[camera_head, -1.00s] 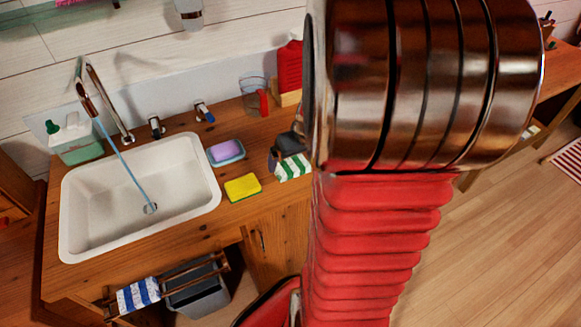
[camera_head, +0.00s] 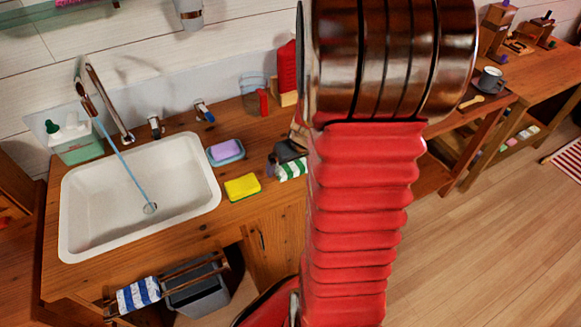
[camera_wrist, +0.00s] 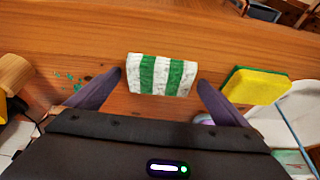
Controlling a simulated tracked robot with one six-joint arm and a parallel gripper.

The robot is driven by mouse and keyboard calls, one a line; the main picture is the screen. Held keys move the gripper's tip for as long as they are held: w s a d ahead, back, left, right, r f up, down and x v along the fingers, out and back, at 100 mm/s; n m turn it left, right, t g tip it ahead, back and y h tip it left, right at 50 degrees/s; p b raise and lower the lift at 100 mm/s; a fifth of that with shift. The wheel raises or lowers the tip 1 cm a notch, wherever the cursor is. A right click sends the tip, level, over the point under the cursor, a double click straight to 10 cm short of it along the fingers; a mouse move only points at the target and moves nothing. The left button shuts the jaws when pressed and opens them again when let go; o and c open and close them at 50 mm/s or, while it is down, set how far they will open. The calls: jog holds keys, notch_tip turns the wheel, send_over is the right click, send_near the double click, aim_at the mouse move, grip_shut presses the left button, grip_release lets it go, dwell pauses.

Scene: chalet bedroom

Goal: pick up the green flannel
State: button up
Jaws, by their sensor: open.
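The green flannel (camera_wrist: 161,75), striped green and white, lies folded on the wooden counter in the wrist view. It also shows in the head view (camera_head: 292,170), partly hidden by my arm. My gripper (camera_wrist: 160,84) is open, with one dark finger on each side of the flannel. The flannel sits between the fingertips, with a gap at each side. In the head view my gripper (camera_head: 280,160) is partly hidden behind my red arm and sits right by the flannel. I cannot tell how high the fingertips are above the counter.
A yellow sponge (camera_head: 242,187) lies left of the flannel in the head view, beside a purple soap (camera_head: 225,150) in a blue dish. The white sink (camera_head: 137,196) with running water is farther left. A red bottle (camera_head: 287,67) and a glass (camera_head: 251,92) stand behind.

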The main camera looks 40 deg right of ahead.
aim_at(293, 165)
jog(key=shift+c, duration=0.6)
jog(key=c, duration=0.9)
notch_tip(293, 165, up, 10)
dwell(0.4)
